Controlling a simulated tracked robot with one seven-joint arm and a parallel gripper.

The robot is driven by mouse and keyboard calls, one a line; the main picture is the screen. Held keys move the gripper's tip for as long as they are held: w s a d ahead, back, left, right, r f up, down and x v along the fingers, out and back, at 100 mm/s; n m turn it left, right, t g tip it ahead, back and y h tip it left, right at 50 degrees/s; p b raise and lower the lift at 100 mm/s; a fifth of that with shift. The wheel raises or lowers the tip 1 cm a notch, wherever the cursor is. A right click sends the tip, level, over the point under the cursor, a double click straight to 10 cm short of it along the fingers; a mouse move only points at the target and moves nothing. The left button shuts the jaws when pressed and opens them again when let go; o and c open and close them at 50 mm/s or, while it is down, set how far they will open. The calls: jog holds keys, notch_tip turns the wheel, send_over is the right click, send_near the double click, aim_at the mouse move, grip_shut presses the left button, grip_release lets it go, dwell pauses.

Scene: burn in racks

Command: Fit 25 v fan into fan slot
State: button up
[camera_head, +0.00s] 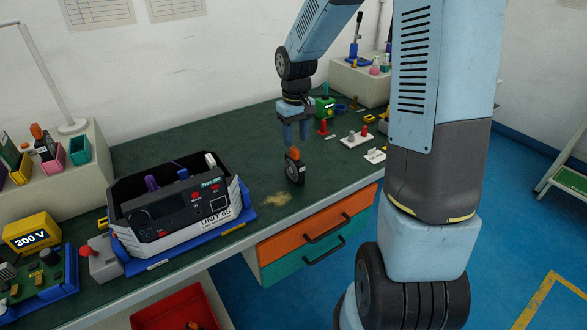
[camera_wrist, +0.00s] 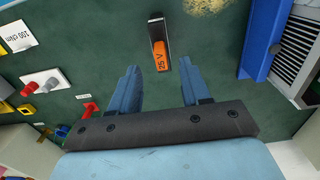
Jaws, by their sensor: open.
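The 25 V fan (camera_head: 294,169) stands upright on the green bench, a black body with an orange top. In the wrist view the orange top of the fan (camera_wrist: 160,55) reads "25 V" and lies beyond the fingertips, near the middle. My gripper (camera_head: 295,137) hangs above the bench, behind the fan in the head view. Its two blue fingers (camera_wrist: 160,77) are apart with nothing between them. The open unit marked "UNIT 05" (camera_head: 190,222) sits in a blue cradle to the left of the fan. I cannot make out the fan slot inside it.
A yellow "300 V" box (camera_head: 31,233) and a red-knobbed grey block (camera_head: 100,258) stand left of the unit. Small red and grey parts (camera_head: 354,138) lie to the right. Bench around the fan is clear, apart from a tan dusty patch (camera_head: 276,198).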

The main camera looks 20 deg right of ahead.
aim_at(295, 149)
jog(key=shift+w+a+f, duration=0.1)
jog(key=shift+f, duration=2.75)
jog(key=shift+c, duration=0.5)
grip_shut()
